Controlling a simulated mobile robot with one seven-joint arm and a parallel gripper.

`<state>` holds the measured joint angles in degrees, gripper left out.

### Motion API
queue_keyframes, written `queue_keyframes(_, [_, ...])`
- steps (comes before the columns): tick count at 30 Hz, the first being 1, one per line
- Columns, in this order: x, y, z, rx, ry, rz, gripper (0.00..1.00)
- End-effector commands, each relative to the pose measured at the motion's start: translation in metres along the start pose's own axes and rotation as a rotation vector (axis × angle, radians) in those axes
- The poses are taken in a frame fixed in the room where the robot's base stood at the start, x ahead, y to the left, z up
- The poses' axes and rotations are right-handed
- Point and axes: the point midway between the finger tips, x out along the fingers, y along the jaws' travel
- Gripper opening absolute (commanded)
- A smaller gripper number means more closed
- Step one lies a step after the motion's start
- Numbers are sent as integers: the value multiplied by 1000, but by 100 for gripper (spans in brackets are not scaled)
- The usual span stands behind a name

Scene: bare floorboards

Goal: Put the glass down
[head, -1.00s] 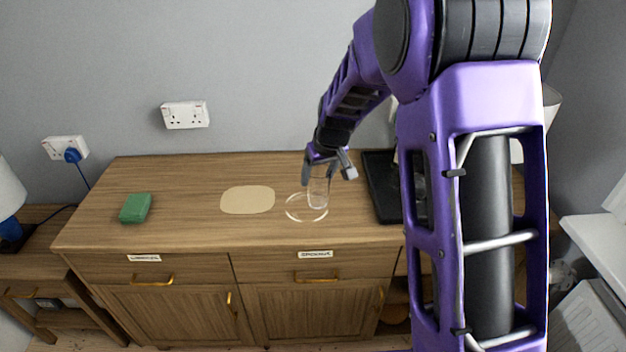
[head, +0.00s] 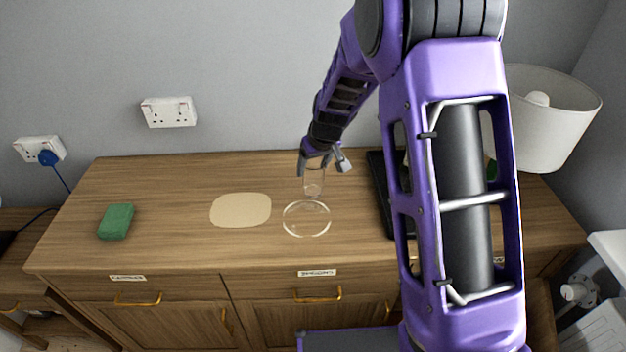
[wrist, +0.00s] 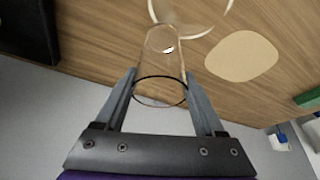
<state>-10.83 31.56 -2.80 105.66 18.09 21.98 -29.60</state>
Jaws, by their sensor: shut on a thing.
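A clear drinking glass (head: 314,184) is held in my gripper (head: 323,162) over the wooden sideboard top. In the wrist view the glass (wrist: 161,62) stands between the two fingers of my gripper (wrist: 160,88), which are shut on it near its rim. A clear round glass dish or coaster (head: 306,219) lies on the top just in front of the glass. In the wrist view this round piece (wrist: 190,28) shows beyond the glass's far end. I cannot tell whether the glass's base touches the wood.
A beige rounded mat (head: 240,210) lies bare left of the round piece. A green block (head: 116,221) lies farther left. A black tray (head: 380,190) is to the right, partly behind my arm. A white lamp (head: 545,115) stands at the right. Wood between mat and block is clear.

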Motion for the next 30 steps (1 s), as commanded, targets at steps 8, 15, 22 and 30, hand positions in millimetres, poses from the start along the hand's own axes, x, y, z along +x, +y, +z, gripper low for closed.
queue_keyframes(8, [27, 0, 11, 1, -1, -1, 0])
queue_keyframes(15, [39, 0, 15, 0, 3, 0, 0])
queue_keyframes(22, [43, 0, 17, 0, 3, 0, 0])
queue_keyframes(30, [42, 0, 17, 0, 2, 0, 100])
